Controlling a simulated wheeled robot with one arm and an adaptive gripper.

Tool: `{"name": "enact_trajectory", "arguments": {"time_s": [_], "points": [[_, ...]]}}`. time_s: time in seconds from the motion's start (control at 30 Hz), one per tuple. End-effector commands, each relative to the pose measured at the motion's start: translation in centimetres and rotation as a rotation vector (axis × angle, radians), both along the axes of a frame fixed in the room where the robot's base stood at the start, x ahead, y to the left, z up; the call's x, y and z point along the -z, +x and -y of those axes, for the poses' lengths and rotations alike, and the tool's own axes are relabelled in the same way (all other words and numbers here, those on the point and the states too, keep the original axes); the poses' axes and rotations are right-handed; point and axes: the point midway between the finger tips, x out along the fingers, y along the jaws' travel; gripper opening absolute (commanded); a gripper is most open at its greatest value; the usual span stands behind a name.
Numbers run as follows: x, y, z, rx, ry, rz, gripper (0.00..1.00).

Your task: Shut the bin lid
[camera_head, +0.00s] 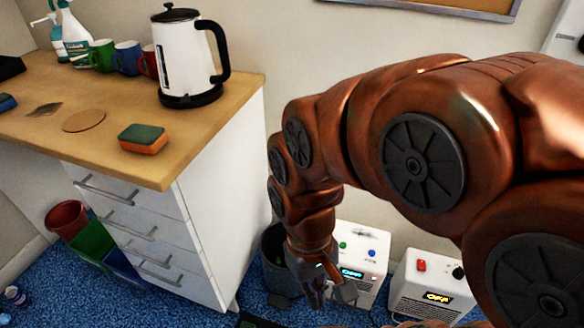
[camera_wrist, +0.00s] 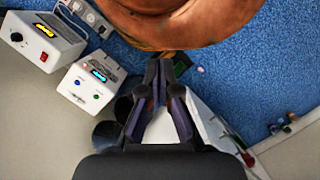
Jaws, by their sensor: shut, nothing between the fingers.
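A dark grey bin (camera_head: 273,247) stands on the floor between the white drawer cabinet and a white box with an OFF display. My forearm and gripper hide part of it. In the wrist view two dark rounded shapes (camera_wrist: 106,134) show at the left of my gripper; they look like the bin and its lid, but I cannot tell the lid's angle. My gripper (camera_head: 332,297) points down, low in front of the white box and to the right of the bin. In the wrist view its fingertips (camera_wrist: 160,70) are close together, with nothing seen between them.
White boxes (camera_head: 430,282) with OFF displays stand right of the bin. The cabinet (camera_head: 215,215) closes off the left. Red (camera_head: 66,218), green and blue containers stand at the far left. A kettle (camera_head: 187,60) and sponge (camera_head: 143,138) are on the counter.

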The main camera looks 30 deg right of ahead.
Motion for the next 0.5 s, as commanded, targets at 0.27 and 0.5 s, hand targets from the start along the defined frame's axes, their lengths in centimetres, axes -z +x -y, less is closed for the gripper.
{"name": "enact_trajectory", "arguments": {"time_s": [0.27, 0.5], "points": [[2.7, 3.4, -3.2, 0.081, 0.196, -0.058, 0.00], [4.8, 8.2, -5.8, 0.172, 0.421, -0.075, 0.00]]}}
